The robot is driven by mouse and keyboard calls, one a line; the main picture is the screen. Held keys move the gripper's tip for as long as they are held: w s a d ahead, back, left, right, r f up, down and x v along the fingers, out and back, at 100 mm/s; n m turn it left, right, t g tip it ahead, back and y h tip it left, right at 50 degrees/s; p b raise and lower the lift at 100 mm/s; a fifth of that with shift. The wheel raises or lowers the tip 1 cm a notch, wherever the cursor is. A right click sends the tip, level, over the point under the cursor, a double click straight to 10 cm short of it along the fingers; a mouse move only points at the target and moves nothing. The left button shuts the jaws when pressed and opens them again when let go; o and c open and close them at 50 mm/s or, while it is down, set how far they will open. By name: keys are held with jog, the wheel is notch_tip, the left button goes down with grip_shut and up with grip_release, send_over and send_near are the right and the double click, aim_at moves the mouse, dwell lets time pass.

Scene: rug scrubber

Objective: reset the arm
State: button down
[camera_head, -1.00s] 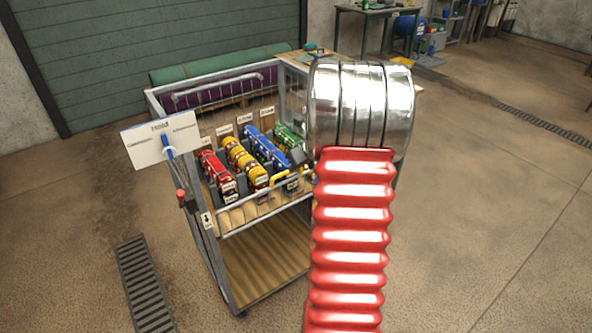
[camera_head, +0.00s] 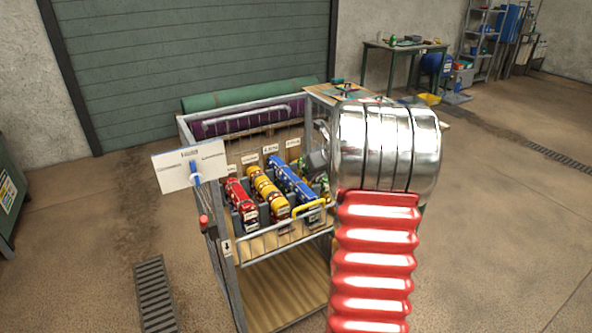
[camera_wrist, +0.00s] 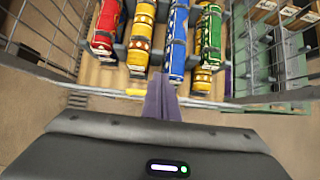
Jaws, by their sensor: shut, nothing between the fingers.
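My gripper (camera_wrist: 161,88) shows in the wrist view as dark grey-purple fingers pressed together, with nothing between them. It points toward the front of a metal cart (camera_head: 232,262).
The red item (camera_head: 240,203), yellow item (camera_head: 268,192) and blue item (camera_head: 293,180) lie on the cart's upper shelf behind a low rail. A white sign (camera_head: 190,167) stands at the cart's left corner. Open floor lies right; a workbench (camera_head: 404,46) stands behind.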

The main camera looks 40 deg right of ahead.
dwell(0.3)
jog(key=s+a+f+n+g+y, duration=0.1)
jog(key=s+a+f+n, duration=0.3)
jog(key=n, duration=0.5)
jog(key=s+a+r+n, duration=0.4)
jog(key=s+a+n, duration=0.2)
jog(key=a+n, duration=0.3)
jog(key=s+a+r+n, duration=0.4)
jog(key=s+a+n, duration=0.3)
jog(key=a, duration=1.1)
jog(key=s+a+r+n, duration=0.4)
jog(key=s+a+n, duration=0.3)
jog(key=a+n, duration=0.6)
jog(key=shift+s+a, duration=0.2)
jog(key=shift+s, duration=0.05)
